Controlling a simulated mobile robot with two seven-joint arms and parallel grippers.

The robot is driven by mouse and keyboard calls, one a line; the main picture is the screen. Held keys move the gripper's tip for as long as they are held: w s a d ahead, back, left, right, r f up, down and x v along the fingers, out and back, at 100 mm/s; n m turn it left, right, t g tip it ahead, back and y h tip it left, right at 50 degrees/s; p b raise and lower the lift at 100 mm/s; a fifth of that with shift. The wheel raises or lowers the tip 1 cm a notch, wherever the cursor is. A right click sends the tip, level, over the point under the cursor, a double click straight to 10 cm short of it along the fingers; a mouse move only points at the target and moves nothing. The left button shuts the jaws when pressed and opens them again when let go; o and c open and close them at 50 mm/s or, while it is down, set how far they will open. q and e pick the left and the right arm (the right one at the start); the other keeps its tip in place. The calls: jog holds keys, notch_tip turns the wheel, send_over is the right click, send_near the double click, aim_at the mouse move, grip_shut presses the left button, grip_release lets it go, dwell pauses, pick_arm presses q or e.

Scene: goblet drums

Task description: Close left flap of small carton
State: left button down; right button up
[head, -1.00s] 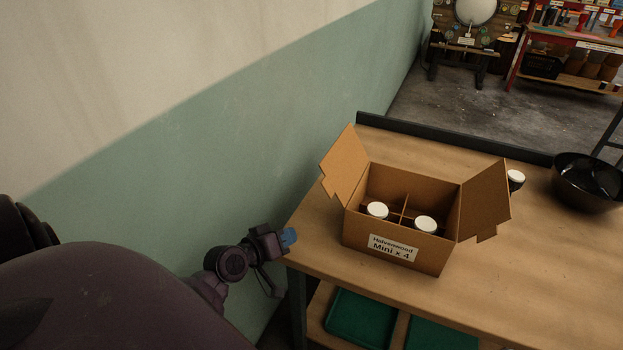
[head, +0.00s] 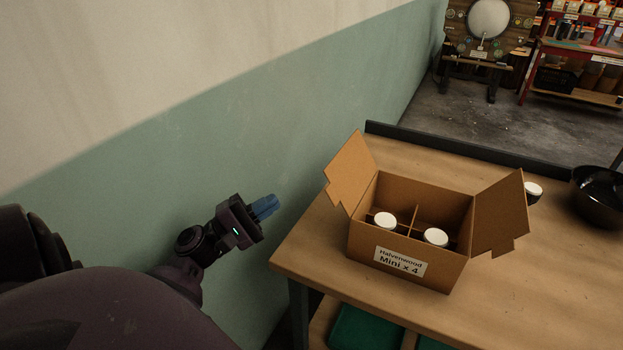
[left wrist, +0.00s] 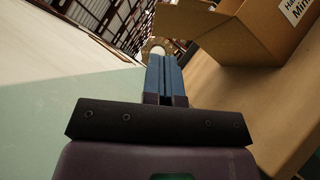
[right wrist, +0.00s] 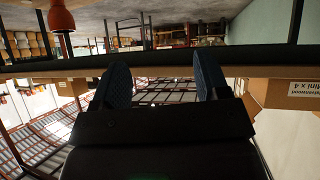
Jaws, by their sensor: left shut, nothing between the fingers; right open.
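The small carton (head: 405,262) stands open on the wooden workbench, its label facing front. Its left flap (head: 351,172) sticks up and outward to the left; its right flap (head: 501,213) is spread to the right. Two white-topped drums show in the front compartments, the left one (head: 385,221) and the right one (head: 435,237). My left gripper (head: 266,206) is shut and empty, left of the bench and apart from the flap. In the left wrist view its blue fingers (left wrist: 165,75) are together, with the carton (left wrist: 235,35) at upper right. My right gripper (right wrist: 163,85) is open and empty.
The workbench (head: 330,262) has bare top in front of and left of the carton. A white-topped drum (head: 533,190) and a black bowl (head: 598,195) stand to the right. The wall (head: 200,130) runs along the left. Green trays (head: 365,328) sit below the top.

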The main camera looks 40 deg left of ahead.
aim_at(327, 170)
pick_arm(q)
jog(key=shift+h, duration=0.3)
jog(key=x, duration=0.4)
jog(key=p+x, duration=0.1)
jog(key=x, duration=0.3)
jog(key=shift+w+d+r, duration=0.1)
jog(key=shift+d+r, duration=0.15)
jog(key=shift+r, duration=0.1)
jog(key=shift+w+d+r, duration=0.15)
jog(key=shift+w+d, duration=0.05)
jog(key=shift+w, duration=0.4)
